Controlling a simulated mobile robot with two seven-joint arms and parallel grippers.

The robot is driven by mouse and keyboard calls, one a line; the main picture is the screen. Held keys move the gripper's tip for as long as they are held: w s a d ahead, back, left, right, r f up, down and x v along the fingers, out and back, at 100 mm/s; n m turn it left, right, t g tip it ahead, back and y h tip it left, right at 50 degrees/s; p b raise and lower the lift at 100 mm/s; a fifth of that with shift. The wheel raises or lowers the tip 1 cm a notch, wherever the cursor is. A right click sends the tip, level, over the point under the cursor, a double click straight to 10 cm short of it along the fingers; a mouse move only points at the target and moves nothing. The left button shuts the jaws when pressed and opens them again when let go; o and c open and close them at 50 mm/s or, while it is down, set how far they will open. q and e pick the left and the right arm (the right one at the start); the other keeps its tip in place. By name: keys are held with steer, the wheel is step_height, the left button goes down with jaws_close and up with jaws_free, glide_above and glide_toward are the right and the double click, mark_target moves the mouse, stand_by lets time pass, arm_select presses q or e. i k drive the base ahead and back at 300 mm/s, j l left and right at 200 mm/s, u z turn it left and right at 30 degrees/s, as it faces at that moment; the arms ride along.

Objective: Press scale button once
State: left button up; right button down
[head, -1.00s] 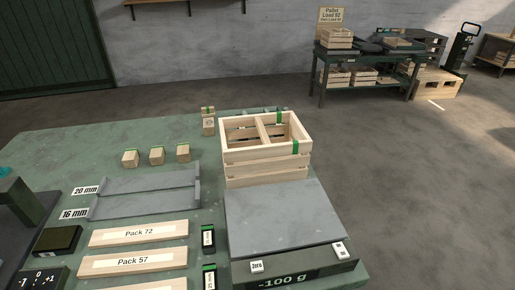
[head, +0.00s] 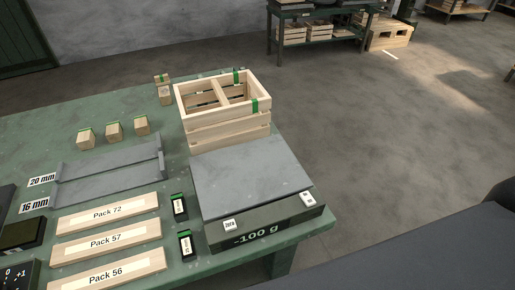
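The scale (head: 250,172) stands at the right front of the green table, with a bare grey plate. Its dark front display (head: 256,237) reads -100 g. A white button marked Zero (head: 230,224) is at the left of its front edge. A second white button (head: 307,197) with a small unreadable label is at the right. Neither gripper shows. A dark, blurred-edged shape, probably part of my arm, fills the lower right corner, right of the scale.
A wooden crate (head: 228,128) with a divider and green tabs stands behind the plate. Pack boards (head: 106,242), two small black green-topped items (head: 179,206), grey slotted strips (head: 108,177) and small wooden blocks (head: 113,130) lie left of the scale. The table edge is close on the right.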

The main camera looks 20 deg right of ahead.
mark_target(230, 224)
steer(key=k+j+z, duration=0.1)
steer(key=j+z, duration=0.35)
steer(key=k+j+z, duration=0.2)
steer(key=z, duration=0.2)
steer(key=j, duration=0.1)
